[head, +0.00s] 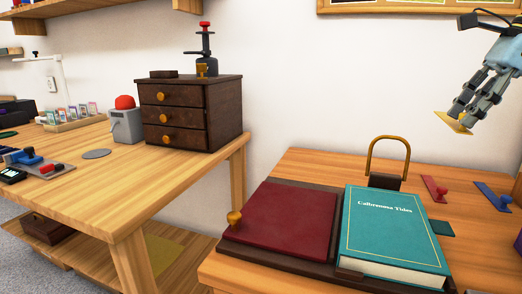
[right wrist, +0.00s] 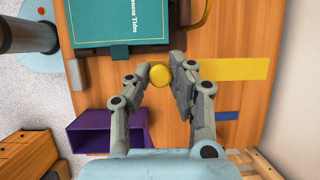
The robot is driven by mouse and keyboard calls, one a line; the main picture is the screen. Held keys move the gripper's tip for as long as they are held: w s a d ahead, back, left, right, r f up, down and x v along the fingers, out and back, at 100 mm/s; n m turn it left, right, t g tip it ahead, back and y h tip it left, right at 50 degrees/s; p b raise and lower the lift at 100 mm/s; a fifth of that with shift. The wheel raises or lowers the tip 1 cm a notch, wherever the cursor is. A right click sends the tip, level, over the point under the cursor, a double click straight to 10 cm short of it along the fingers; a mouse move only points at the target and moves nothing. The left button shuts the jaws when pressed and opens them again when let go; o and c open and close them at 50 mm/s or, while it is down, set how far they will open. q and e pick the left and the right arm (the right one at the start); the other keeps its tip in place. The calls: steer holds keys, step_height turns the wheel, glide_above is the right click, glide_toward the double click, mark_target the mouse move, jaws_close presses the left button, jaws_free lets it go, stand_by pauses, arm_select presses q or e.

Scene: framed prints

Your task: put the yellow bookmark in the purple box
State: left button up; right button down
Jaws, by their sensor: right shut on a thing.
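The yellow bookmark (head: 453,123) is a flat strip with a round yellow knob. My right gripper (head: 465,112) is shut on it and holds it in the air above the right table, near the wall. In the right wrist view, the knob (right wrist: 160,75) is between the fingertips and the strip (right wrist: 240,69) extends to the right behind a finger. The purple box (right wrist: 92,137) is open and stands to the lower left of the gripper in the right wrist view. In the head view only a sliver of it (head: 518,242) shows at the right edge. My left gripper is out of view.
A teal book (head: 392,240) lies beside a dark red panel (head: 290,220) on the right table. The left table holds a dark drawer chest (head: 190,112).

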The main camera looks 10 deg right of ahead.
steer(key=shift+t, duration=0.3)
steer(key=r+p, duration=0.1)
steer(key=r, duration=0.2)
steer(key=r+p, duration=0.4)
steer(key=r, duration=0.1)
steer(key=shift+s+r, duration=0.3)
steer(key=shift+r, duration=0.05)
steer(key=shift+r+p, duration=0.15)
steer(key=shift+p, duration=0.15)
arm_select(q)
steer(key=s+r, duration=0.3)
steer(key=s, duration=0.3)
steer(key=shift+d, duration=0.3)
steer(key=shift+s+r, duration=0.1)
arm_select(e)
steer(key=shift+w, duration=0.1)
